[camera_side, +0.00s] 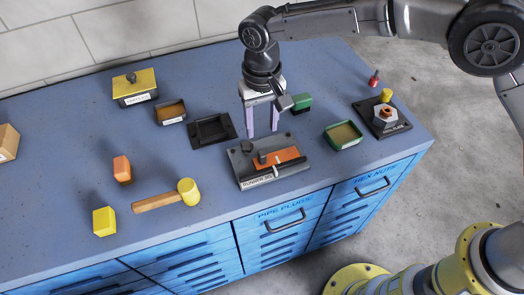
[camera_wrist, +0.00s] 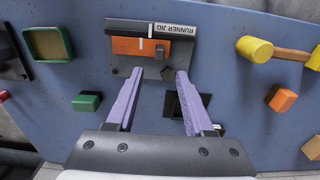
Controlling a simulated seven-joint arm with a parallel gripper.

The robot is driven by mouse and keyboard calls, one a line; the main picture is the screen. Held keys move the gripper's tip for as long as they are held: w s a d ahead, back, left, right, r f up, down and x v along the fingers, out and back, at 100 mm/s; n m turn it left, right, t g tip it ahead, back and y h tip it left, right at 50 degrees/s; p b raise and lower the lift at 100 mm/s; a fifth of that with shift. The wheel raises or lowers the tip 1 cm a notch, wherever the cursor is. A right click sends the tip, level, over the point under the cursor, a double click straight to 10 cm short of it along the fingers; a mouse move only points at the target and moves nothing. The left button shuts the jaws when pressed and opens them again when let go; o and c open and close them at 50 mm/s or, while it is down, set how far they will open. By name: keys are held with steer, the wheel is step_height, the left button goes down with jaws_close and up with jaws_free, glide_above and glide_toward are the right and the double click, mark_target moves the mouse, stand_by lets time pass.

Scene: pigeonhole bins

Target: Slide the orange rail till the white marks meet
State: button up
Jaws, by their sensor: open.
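The runner jig is a dark base plate (camera_side: 245,172) near the front edge of the bench, and it shows in the wrist view (camera_wrist: 125,25) with a white label. The orange rail (camera_side: 289,154) lies in the jig, and it also shows in the wrist view (camera_wrist: 125,46). White marks show at the rail and on the base beside it, too small to judge their exact offset. A dark knob stands by the rail. My gripper (camera_side: 262,134) is open and empty, its purple fingers pointing down behind the jig; the wrist view shows the fingertips (camera_wrist: 160,74) apart.
A dark square tray (camera_side: 196,140) and green block (camera_side: 301,102) are near my gripper. A yellow-headed mallet (camera_side: 158,201), orange block (camera_side: 122,169) and yellow block (camera_side: 104,222) lie left. Bench front is close.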

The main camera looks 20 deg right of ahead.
mark_target(262, 153)
step_height(262, 153, down, 11)
steer(key=shift+r, duration=0.1)
stand_by(0.4)
jaws_close()
stand_by(1.3)
